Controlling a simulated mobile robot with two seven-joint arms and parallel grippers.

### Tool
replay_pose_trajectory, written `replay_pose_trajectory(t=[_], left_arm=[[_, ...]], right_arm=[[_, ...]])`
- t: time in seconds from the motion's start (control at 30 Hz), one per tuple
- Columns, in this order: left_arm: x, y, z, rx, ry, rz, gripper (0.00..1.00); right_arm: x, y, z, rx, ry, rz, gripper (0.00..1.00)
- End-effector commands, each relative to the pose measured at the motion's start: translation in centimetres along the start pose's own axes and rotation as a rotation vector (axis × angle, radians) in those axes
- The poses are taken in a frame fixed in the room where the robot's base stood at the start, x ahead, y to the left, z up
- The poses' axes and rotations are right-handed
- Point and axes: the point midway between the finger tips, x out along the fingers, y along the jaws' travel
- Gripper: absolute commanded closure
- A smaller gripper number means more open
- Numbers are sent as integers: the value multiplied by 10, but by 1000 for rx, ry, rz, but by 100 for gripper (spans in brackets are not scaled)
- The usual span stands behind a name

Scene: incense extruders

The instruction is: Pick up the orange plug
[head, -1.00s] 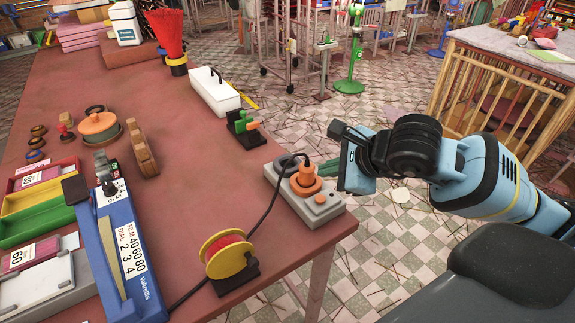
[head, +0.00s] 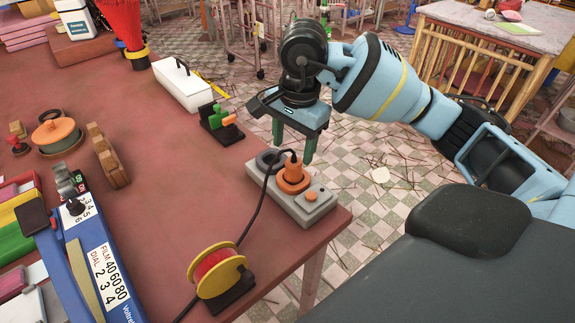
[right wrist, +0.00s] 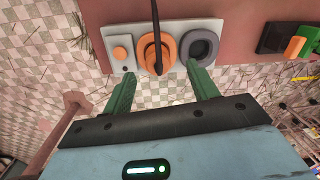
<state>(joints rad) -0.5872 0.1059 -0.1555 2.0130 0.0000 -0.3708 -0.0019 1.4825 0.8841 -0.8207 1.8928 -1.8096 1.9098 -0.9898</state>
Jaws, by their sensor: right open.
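The orange plug (head: 292,177) stands in a grey socket box (head: 318,206) at the table's right edge, with a black cord running from it. In the right wrist view the plug (right wrist: 167,48) sits between an orange button and an empty dark round socket (right wrist: 200,46). My right gripper (head: 293,148) points down just behind and above the plug. Its green fingers are spread and empty; in the right wrist view the open gripper (right wrist: 155,80) has its fingertips just short of the box, with the plug between their lines. My left gripper is not in view.
A yellow spool with red winding (head: 217,272) stands near the cord. A black stand with green and orange parts (head: 221,122) and a white box (head: 182,85) are farther back. A blue sealer-like device (head: 88,255) lies at left. Floor is open beyond the table edge.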

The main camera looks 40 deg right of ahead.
Motion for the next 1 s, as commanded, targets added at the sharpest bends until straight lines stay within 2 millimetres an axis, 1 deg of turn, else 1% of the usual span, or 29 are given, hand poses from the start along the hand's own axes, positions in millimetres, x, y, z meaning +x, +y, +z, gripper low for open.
replay_pose_trajectory(t=[0.03, 0.13, 0.37, 0.47, 0.63, 0.8, 0.87, 1.0], left_arm=[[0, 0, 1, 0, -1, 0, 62], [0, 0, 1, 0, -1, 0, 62], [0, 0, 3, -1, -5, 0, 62], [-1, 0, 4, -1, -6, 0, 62], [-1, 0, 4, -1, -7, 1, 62], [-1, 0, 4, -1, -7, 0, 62], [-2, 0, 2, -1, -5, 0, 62], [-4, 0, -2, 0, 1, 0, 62]], right_arm=[[-5, -1, -1, -31, 8, 25, 41], [-10, 0, -2, -74, 15, 62, 41], [-10, 1, -2, -91, 17, 76, 41], [-4, 2, -2, -89, 17, 77, 41], [13, 4, -2, -88, 17, 76, 41], [16, 4, -2, -88, 17, 74, 41], [21, 4, -1, -88, 16, 75, 41], [39, 8, 1, -88, 16, 76, 41]])
